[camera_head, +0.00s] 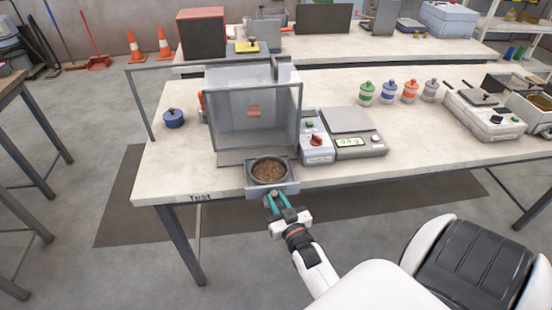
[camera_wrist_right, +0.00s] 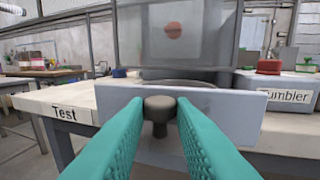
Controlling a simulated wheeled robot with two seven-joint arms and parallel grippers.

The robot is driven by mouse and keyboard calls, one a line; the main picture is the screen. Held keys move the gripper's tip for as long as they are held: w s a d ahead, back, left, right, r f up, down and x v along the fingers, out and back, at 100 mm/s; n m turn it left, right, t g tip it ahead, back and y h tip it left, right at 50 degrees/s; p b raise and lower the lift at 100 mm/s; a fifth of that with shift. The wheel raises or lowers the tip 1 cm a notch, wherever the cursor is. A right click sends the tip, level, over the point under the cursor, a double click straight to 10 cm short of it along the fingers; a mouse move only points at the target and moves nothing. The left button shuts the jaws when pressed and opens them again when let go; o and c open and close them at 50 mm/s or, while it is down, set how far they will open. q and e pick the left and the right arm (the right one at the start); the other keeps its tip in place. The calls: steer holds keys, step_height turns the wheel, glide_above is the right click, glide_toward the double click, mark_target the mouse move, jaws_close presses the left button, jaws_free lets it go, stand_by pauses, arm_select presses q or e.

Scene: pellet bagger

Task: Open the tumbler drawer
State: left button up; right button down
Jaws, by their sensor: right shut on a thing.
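The tumbler drawer (camera_head: 287,187) is a grey tray in front of the clear-walled tumbler box (camera_head: 230,120). It stands out from the box, at the table's front edge. A round dark pan of brown pellets (camera_head: 268,170) sits in it, open to view. In the right wrist view the drawer's flat grey front plate (camera_wrist_right: 225,112) faces me, with a dark round knob (camera_wrist_right: 160,108) at its middle. My right gripper (camera_head: 276,199) has its teal fingers shut on the knob, one on each side. My left gripper is not in view.
A control box with a red knob (camera_head: 316,142) and a scale (camera_head: 350,125) stand right of the tumbler box. A blue lidded pot (camera_head: 173,118) stands to the left. Several coloured pots stand at the back right. Floor in front of the table (camera_head: 165,180) is clear.

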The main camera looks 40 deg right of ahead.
stand_by(0.3)
steer(key=c, duration=1.2)
jaws_free()
steer(key=shift+s, duration=0.1)
steer(key=p+v, duration=0.3)
steer(key=v, duration=0.9)
steer(key=shift+p, duration=0.4)
